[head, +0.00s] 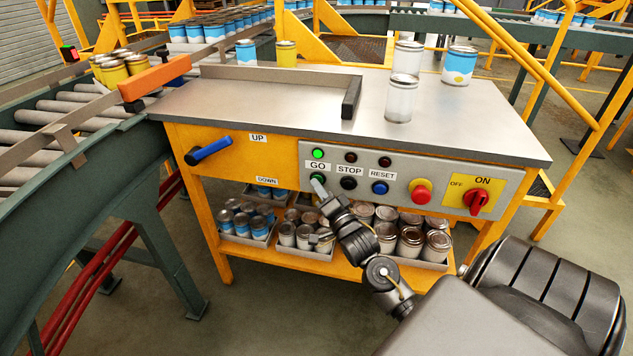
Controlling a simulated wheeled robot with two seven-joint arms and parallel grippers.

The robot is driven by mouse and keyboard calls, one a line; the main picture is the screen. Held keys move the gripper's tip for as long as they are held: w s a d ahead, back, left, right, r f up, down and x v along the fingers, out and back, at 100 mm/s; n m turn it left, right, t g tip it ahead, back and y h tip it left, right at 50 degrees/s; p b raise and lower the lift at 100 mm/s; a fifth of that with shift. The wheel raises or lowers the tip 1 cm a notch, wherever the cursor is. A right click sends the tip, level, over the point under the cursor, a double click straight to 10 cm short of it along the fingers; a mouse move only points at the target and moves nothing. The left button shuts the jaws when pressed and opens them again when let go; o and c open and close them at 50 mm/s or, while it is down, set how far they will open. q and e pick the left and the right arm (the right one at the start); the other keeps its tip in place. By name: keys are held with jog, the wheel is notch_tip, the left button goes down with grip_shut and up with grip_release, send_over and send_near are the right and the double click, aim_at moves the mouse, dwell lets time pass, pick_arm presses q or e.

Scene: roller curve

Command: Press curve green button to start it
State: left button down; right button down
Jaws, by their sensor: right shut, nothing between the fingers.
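The control panel (405,163) is on the front of an orange workbench. Its green GO button (318,178) sits under the GO label, left of the black STOP button (348,183) and the blue RESET button (380,188). A green lamp (318,154) above GO is lit. My right gripper (320,188) is shut and empty, with its tip at the lower edge of the green button and partly covering it. I cannot tell whether the tip touches it. My left gripper is not in view.
A red emergency knob (421,192) and a red OFF/ON switch (478,201) are on the panel's right. A blue-handled UP/DOWN lever (209,150) is at left. Paint cans stand on the metal tabletop (270,105) and lower shelf. A roller conveyor (75,115) adjoins the left side.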

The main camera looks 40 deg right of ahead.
jog(key=shift+s+a+p, duration=0.5)
jog(key=shift+a+p, duration=0.05)
jog(key=shift+a, duration=0.15)
jog(key=s+a+p, duration=0.1)
jog(key=a, duration=0.1)
jog(key=s+a+p, duration=0.1)
jog(key=s+a, duration=0.1)
dwell(0.6)
jog(key=shift+w, duration=0.1)
dwell(0.6)
